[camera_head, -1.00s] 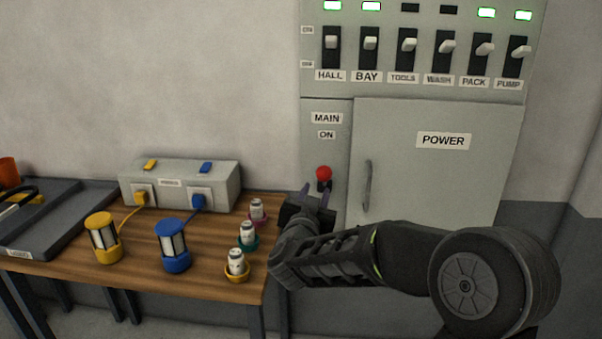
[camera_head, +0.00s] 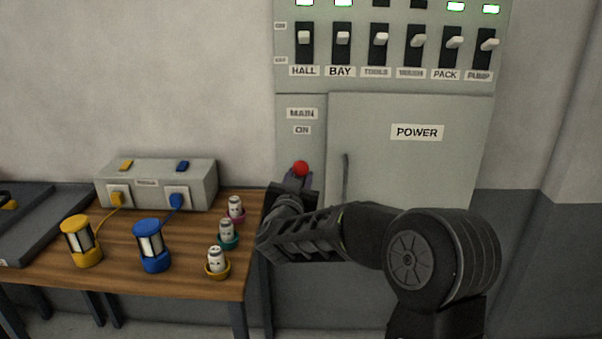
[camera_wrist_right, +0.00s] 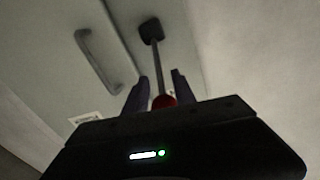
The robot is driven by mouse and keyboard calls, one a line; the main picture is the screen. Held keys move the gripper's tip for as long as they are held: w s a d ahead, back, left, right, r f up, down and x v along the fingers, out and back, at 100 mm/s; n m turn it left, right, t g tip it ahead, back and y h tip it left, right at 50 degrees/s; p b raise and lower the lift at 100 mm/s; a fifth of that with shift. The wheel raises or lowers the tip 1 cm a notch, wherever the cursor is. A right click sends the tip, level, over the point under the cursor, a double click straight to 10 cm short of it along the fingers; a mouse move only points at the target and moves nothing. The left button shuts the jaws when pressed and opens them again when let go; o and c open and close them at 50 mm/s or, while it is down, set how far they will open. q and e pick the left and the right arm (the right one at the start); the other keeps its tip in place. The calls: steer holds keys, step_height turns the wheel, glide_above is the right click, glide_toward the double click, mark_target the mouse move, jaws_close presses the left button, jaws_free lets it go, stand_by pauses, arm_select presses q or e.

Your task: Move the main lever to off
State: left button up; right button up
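The main lever's red knob (camera_head: 300,168) shows in the head view on the panel's left part, below the MAIN label (camera_head: 302,114) and a plate (camera_head: 302,130) that reads ON. In the right wrist view the lever is a grey rod (camera_wrist_right: 157,68) from a dark pivot block to the red knob (camera_wrist_right: 165,101). My right gripper (camera_head: 298,182) is at the lever. In the wrist view its two fingers (camera_wrist_right: 159,88) stand close on either side of the knob and look shut on it. The lever's lower part is hidden in the head view. My left gripper is out of view.
The cabinet door marked POWER (camera_head: 417,132) with its upright handle (camera_head: 345,178) is just right of the lever. A row of switches (camera_head: 380,42) is above. A wooden table (camera_head: 190,280) with lanterns, small cans and a socket box (camera_head: 160,183) stands left.

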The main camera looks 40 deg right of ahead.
steer(key=shift+x, duration=1.4)
jaws_close()
stand_by(0.4)
